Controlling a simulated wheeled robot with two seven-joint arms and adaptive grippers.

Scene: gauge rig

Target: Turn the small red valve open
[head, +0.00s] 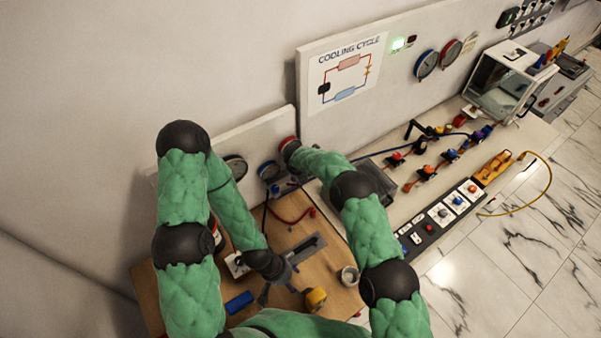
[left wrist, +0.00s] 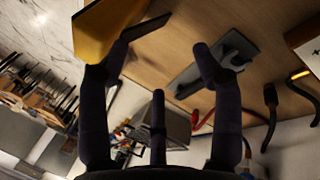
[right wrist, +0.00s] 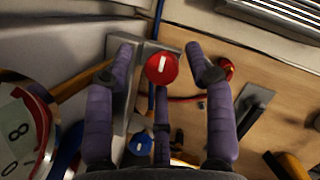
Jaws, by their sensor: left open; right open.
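In the right wrist view a small round red valve knob (right wrist: 160,69) with a white mark sits in front of a grey metal plate. My right gripper (right wrist: 161,58) is open, its fingers on either side of the knob with visible gaps; I cannot tell how far the knob is in depth. A blue knob (right wrist: 140,144) with a white mark lies below it. In the head view my right arm hides the red knob and the right gripper. My left gripper (head: 280,288) is open and empty over the wooden board; it also shows in the left wrist view (left wrist: 160,68).
A red hose (head: 290,219), a grey slotted plate (head: 303,248), a yellow-ended cylinder (head: 315,298), a metal cup (head: 348,276) and a blue cylinder (head: 239,302) lie around my left gripper. A gauge (right wrist: 22,130) stands close left of my right gripper. Valves and a switch strip (head: 440,213) stand right.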

